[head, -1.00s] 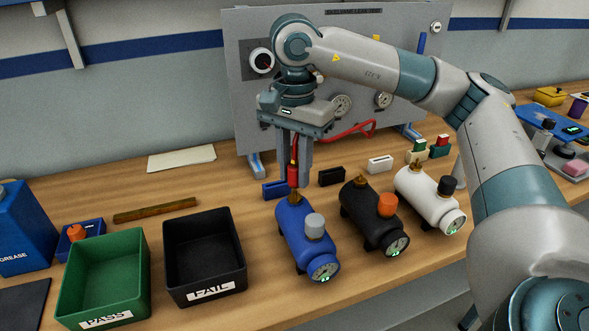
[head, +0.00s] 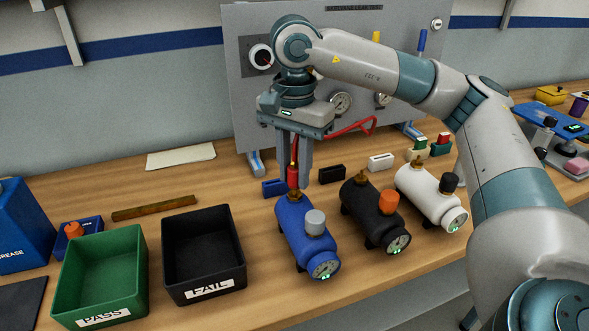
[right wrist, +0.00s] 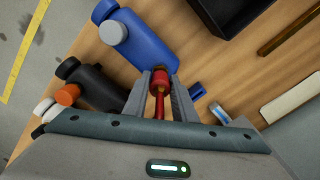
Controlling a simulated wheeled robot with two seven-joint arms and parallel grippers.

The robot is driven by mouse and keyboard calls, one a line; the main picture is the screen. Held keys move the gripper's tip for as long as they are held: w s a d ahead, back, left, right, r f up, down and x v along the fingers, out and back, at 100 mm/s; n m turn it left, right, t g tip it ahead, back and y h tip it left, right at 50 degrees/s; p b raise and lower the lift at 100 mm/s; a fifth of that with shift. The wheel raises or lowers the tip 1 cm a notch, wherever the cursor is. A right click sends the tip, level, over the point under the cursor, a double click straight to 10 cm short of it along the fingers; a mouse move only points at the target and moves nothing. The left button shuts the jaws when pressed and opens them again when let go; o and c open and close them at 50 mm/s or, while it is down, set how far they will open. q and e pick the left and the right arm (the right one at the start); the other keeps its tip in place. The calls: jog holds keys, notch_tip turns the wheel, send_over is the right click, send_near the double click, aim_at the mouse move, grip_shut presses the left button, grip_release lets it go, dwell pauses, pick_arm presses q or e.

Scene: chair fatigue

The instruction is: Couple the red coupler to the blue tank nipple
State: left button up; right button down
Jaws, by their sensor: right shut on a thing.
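My right gripper (head: 293,183) points straight down, with its jaws shut on the red coupler (head: 293,176) at the end of a red hose. The blue tank (head: 302,232) lies on the bench with its brass nipple (head: 294,197) on the back end. The coupler is upright, right over the nipple; I cannot tell whether they touch. In the right wrist view, the coupler (right wrist: 160,80) sits between the fingers (right wrist: 159,100) at the end of the blue tank (right wrist: 138,40), and it hides the nipple. My left gripper is not in view.
A black tank (head: 368,218) and a white tank (head: 428,195) stand to the right. A black FAIL bin (head: 204,292) and a green PASS bin (head: 100,310) are on the left. The grey panel (head: 250,110) rises behind the gripper.

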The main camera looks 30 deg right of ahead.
aim_at(295, 161)
jog(key=shift+f+b, duration=0.85)
jog(key=shift+f, duration=0.05)
jog(key=c, duration=1.4)
grip_release()
jog(key=shift+r, duration=0.15)
jog(key=shift+r, duration=0.55)
notch_tip(295, 161, up, 16)
jog(key=shift+r+p, duration=0.1)
jog(key=shift+p, duration=0.65)
